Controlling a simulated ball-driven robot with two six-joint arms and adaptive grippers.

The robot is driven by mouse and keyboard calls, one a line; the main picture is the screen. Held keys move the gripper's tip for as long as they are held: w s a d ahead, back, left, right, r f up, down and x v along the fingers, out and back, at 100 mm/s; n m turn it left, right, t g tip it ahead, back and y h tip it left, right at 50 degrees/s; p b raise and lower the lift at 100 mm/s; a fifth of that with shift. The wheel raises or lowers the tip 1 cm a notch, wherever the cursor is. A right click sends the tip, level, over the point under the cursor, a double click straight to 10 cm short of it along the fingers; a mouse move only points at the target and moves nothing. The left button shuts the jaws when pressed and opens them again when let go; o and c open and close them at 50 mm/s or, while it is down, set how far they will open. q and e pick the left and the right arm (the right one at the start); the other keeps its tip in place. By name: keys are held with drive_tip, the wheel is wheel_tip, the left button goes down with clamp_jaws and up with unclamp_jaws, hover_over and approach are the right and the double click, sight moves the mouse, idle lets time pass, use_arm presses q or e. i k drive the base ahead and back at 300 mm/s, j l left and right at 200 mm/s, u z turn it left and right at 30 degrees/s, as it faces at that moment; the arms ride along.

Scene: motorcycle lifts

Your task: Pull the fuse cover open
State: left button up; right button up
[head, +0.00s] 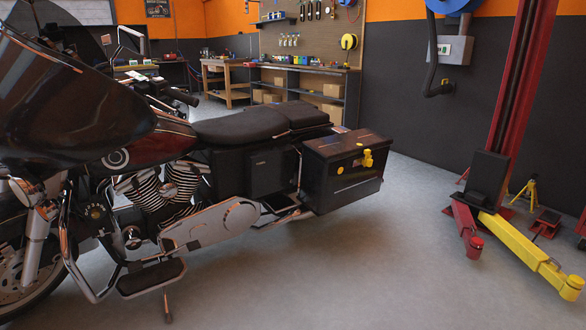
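A dark motorcycle (160,150) stands side-on across the left half of the head view. A flat, dark square cover (267,172) sits on its side below the seat and looks closed; it is likely the fuse cover, though its label is too small to read. Neither of my grippers is in view.
A red lift post (525,80) with a yellow arm (530,252) stands at the right. A workbench (310,88) with tools is along the back wall. The grey floor (400,265) in front of the case is clear.

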sight(272, 167)
drive_tip(key=i+l+z, duration=0.2)
drive_tip(key=i, duration=1.15)
drive_tip(key=j, duration=0.15)
